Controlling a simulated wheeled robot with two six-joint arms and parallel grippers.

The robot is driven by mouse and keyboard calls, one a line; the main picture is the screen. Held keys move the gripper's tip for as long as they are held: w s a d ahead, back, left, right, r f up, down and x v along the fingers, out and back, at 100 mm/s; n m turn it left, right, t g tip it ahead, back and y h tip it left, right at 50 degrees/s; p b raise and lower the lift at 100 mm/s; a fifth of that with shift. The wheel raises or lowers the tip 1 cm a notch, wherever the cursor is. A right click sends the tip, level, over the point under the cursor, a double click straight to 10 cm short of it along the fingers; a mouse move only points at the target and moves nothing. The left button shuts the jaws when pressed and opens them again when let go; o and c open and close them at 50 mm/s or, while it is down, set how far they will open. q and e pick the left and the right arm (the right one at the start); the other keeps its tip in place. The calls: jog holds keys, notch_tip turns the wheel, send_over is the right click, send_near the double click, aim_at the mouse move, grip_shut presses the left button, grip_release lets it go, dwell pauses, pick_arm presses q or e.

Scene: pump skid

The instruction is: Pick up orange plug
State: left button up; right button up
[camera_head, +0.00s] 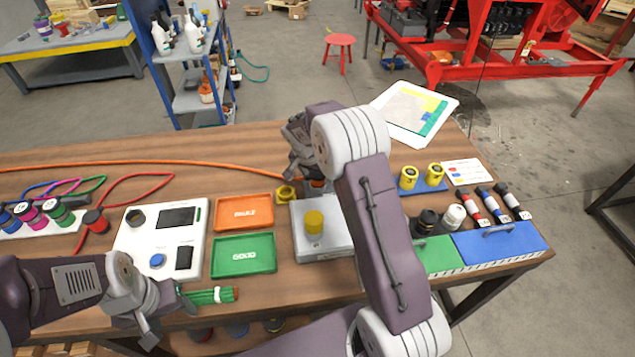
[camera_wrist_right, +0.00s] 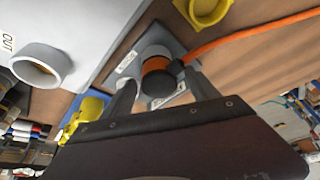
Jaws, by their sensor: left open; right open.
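The orange plug (camera_wrist_right: 156,66) has an orange ring and a dark end. It sits on a grey holder plate, with an orange cable (camera_wrist_right: 235,36) running off to the right in the right wrist view. In the head view the plug (camera_head: 317,184) is mostly hidden under my right gripper (camera_head: 302,160). My right gripper (camera_wrist_right: 160,88) is open, its two fingers pointing toward the plug, one on each side; I cannot tell whether they touch it. My left gripper (camera_head: 163,312) is open near the table's front edge, beside a green bundle (camera_head: 210,296).
A white box (camera_head: 322,250) with a yellow cylinder stands just in front of the plug; its round port (camera_wrist_right: 42,66) shows in the wrist view. A yellow ring-shaped part (camera_head: 287,194) lies to the left. Orange (camera_head: 244,213) and green (camera_head: 244,254) trays lie further left.

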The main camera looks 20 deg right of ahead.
jog(key=shift+s+r, duration=0.1)
jog(key=c, duration=0.4)
grip_shut()
jog(key=shift+r, duration=0.3)
jog(key=r, duration=0.2)
jog(key=d+r, duration=0.1)
jog(key=r, duration=0.1)
jog(key=shift+s+r, duration=0.1)
jog(key=shift+s, duration=0.2)
jog(key=s+d+r, duration=0.6)
jog(key=d, duration=0.2)
jog(key=shift+s+d+r, duration=0.15)
jog(key=shift+s, duration=0.1)
jog(key=shift+w, duration=0.1)
